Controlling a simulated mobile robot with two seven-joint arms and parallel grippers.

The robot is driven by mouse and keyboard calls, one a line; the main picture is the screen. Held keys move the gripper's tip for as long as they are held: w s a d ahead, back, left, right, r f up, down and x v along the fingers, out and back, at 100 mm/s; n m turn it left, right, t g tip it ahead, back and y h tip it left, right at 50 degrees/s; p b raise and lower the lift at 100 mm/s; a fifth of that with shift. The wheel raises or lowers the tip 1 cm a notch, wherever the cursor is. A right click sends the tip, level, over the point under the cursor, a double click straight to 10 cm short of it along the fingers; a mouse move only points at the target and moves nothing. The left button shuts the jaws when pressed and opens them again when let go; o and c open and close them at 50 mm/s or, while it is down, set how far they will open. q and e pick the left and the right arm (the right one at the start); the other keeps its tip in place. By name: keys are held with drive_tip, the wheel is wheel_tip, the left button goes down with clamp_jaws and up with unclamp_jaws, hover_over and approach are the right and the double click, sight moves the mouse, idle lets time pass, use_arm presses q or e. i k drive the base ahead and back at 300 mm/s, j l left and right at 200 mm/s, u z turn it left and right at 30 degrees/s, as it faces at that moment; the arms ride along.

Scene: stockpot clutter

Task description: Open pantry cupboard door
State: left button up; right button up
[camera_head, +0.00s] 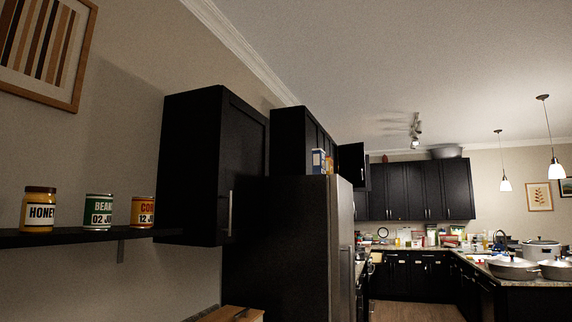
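A black wall cupboard (193,165) hangs at the left of centre, beside the shelf; I take it to be the pantry cupboard. Its door (246,160) faces right and looks shut, with a vertical silver handle (230,213) low on it. Farther back, another black wall cupboard (290,140) hangs above the fridge, and a small door panel (352,166) shows at its far end, seeming to stand open. Neither of my grippers shows in the view.
A black shelf (75,237) on the left wall bears a honey jar (39,210), a green bean can (98,211) and a corn can (143,212). The dark fridge (300,240) stands below. A wooden-topped piece (236,313) is at the bottom. Pots (512,267) crowd the right counter.

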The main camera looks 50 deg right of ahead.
sight(241, 185)
drive_tip(key=z, duration=1.2)
drive_tip(key=l+u, duration=0.1)
drive_tip(key=u, duration=0.35)
drive_tip(key=i+l+u, duration=0.1)
drive_tip(key=u, duration=0.3)
drive_tip(key=l+u, duration=0.15)
drive_tip(key=u, duration=0.3)
drive_tip(key=l+u, duration=0.3)
drive_tip(key=i+l+u, duration=0.1)
drive_tip(key=l+u, duration=0.2)
drive_tip(key=l, duration=0.2)
drive_tip(key=l+u, duration=0.1)
drive_tip(key=l, duration=0.35)
drive_tip(key=k+l+u, duration=0.15)
drive_tip(key=l, duration=0.25)
drive_tip(key=l+u, duration=0.1)
drive_tip(key=l, duration=0.35)
drive_tip(key=k+l+u, duration=0.15)
drive_tip(key=l, duration=0.25)
drive_tip(key=k+l, duration=0.1)
drive_tip(key=l, duration=0.75)
drive_tip(key=k+l, duration=0.15)
drive_tip(key=l, duration=0.25)
drive_tip(key=k+l, duration=0.1)
drive_tip(key=l, duration=0.3)
